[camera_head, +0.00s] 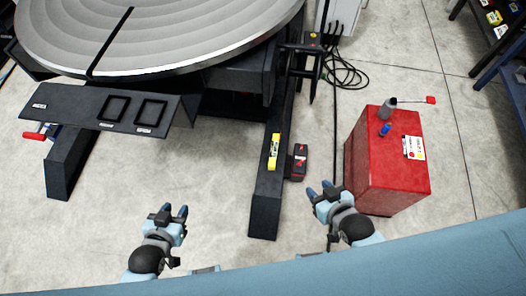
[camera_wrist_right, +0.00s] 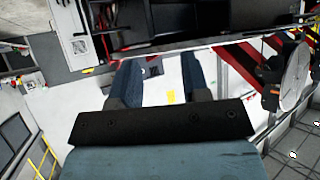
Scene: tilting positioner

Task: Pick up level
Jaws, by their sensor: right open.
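The level (camera_head: 274,151) is a small yellow bar with dark markings. In the head view it lies lengthwise on top of the black leg (camera_head: 264,205) of the positioner, right of the middle. My right gripper (camera_head: 319,189) is open and empty, to the right of the level and nearer to me, clear of it. Its two dark blue fingers stand apart in the right wrist view (camera_wrist_right: 158,65). My left gripper (camera_head: 175,210) is also open and empty, further left and nearer to me, above the floor. A small yellow patch in the wrist view is too unclear to name.
A red cabinet (camera_head: 385,170) stands right of my right gripper, with a grey bottle (camera_head: 387,111) and a blue item (camera_head: 385,129) on it. A black-and-red device (camera_head: 297,161) sits beside the leg. The large round positioner table (camera_head: 165,35) fills the back. Floor between the legs is clear.

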